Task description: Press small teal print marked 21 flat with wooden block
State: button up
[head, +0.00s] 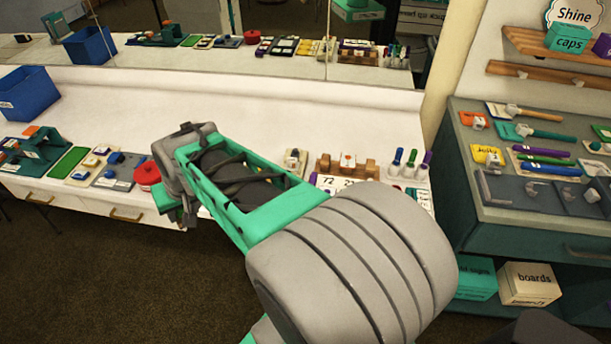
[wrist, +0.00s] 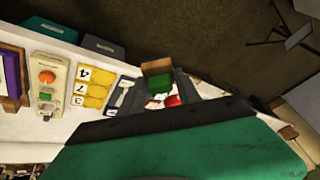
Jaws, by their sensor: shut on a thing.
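In the wrist view my gripper (wrist: 157,88) is shut on a wooden block (wrist: 157,67), a small brown piece between the fingertips. A small green patch (wrist: 158,84) shows just below the block in the picture, and a red round thing (wrist: 172,101) is beside it. I cannot tell whether the block touches anything beneath it. I cannot make out a teal print marked 21 in either view. In the head view my arm crosses the middle of the white counter (head: 240,100) and hides the block and part of the counter's front.
A red pot (head: 147,175), small trays (head: 116,170) and a green press (head: 35,150) stand left of my arm. A wooden rack (head: 367,170) and upright markers (head: 410,163) stand right. Yellow number cards (wrist: 93,87) lie in the wrist view. The counter's back is clear beside a blue bin (head: 27,94).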

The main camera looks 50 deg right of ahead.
jog(key=s+d+f+m+g+h+p, duration=0.1)
jog(key=s+d+f+m+g+h, duration=0.15)
jog(key=d+m, duration=0.7)
jog(key=s+d+f+m+g+h+p, duration=0.15)
jog(key=s+d+m, duration=0.3)
jog(key=d, duration=0.95)
jog(key=s+d+f+m+g, duration=0.1)
jog(key=s+d+m, duration=0.3)
jog(key=s, duration=0.1)
jog(key=s+d+f+m+g+p, duration=0.1)
jog(key=s+d+m, duration=0.3)
jog(key=s, duration=0.1)
jog(key=s+d+f+m+g, duration=0.1)
jog(key=s+d+m+g, duration=0.1)
jog(key=s+d+m, duration=0.3)
jog(key=shift+s+f+p, duration=0.15)
jog(key=shift+s+p, duration=0.25)
jog(key=shift+s, duration=0.15)
jog(key=shift+w+d+f+b, duration=0.15)
jog(key=shift+f+b, duration=0.5)
jog(key=shift+f, duration=0.55)
jog(key=shift+w+d+f+b, duration=0.1)
jog(key=shift+f+b, duration=0.5)
jog(key=shift+f, duration=0.6)
jog(key=shift+f+b, duration=0.5)
jog(key=shift+b, duration=0.05)
jog(key=shift+a+f+b, duration=0.1)
jog(key=shift+f+b, duration=0.05)
jog(key=shift+b, duration=0.15)
